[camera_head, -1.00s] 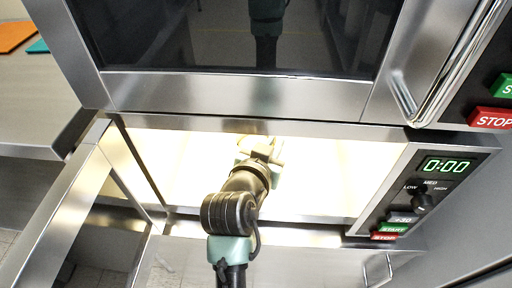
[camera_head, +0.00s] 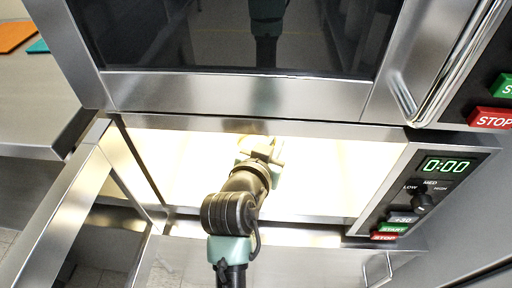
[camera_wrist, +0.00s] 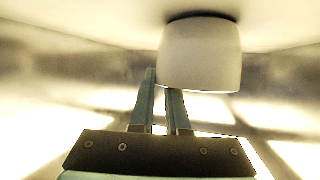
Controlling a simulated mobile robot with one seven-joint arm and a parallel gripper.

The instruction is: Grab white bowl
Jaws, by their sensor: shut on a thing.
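The white bowl (camera_wrist: 200,55) is in the upper middle of the wrist view, with its dark-edged base at the top against a pale surface and its rim toward my gripper. My gripper (camera_wrist: 161,82) is shut on the bowl's wall at the left part of the rim. One finger shows outside the bowl, and the tip of the other is hidden behind the rim. In the head view my gripper (camera_head: 261,148) reaches inside the lit lower microwave (camera_head: 330,165); the bowl cannot be made out there.
The lower microwave's open door (camera_head: 62,225) stands at the left. Its control panel (camera_head: 425,195) reads 0:00 at the right. A shut upper microwave (camera_head: 240,95) hangs just above the opening. A counter (camera_head: 40,95) with orange and teal boards is at the far left.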

